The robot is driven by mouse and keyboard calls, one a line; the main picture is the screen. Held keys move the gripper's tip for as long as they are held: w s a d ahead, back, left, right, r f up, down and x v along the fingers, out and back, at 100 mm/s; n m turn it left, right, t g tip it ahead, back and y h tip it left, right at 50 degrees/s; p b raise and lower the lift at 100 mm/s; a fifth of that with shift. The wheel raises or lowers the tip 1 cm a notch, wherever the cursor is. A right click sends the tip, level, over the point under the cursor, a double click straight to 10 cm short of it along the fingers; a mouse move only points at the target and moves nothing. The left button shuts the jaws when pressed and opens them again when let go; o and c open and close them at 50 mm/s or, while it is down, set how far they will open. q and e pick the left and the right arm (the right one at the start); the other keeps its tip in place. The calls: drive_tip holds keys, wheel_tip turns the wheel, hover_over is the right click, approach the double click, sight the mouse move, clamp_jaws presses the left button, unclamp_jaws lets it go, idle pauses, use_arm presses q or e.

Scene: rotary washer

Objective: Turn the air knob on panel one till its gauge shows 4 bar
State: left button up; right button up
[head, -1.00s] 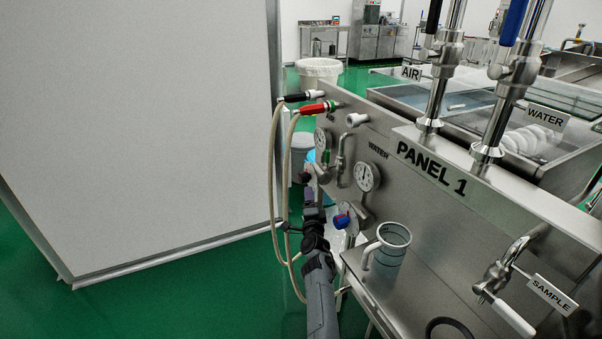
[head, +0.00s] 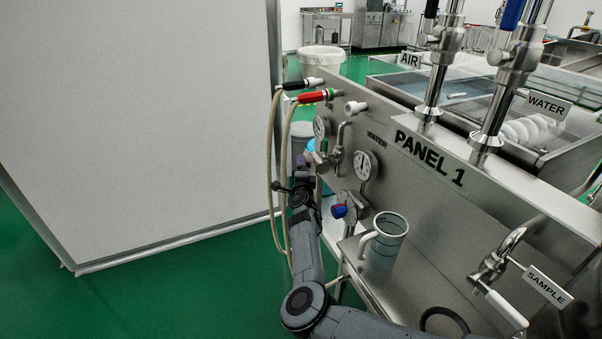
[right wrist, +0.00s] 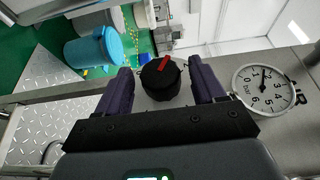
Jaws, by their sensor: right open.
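The black air knob (right wrist: 161,78) with a red pointer mark sits on panel one (head: 400,165), between the fingers of my right gripper (right wrist: 160,72) in the right wrist view. The fingers are open, one on each side; any contact is not clear. In the head view my right gripper (head: 303,163) is at the panel's far left end, below the air gauge (head: 321,127), and the knob cannot be made out. A white-faced gauge in bar (right wrist: 264,87) is right of the knob in the right wrist view; its dark needle shows, but its exact reading is too small. My left gripper is not in view.
Two hoses (head: 271,150) hang from the panel's left end, close to my right arm. A large white board (head: 140,120) fills the left.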

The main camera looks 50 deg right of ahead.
drive_tip(key=shift+w+d+f, duration=0.1)
drive_tip(key=shift+w+d, duration=0.1)
drive_tip(key=shift+d, duration=0.15)
drive_tip(key=shift+w+d, duration=0.1)
drive_tip(key=shift+d, duration=0.25)
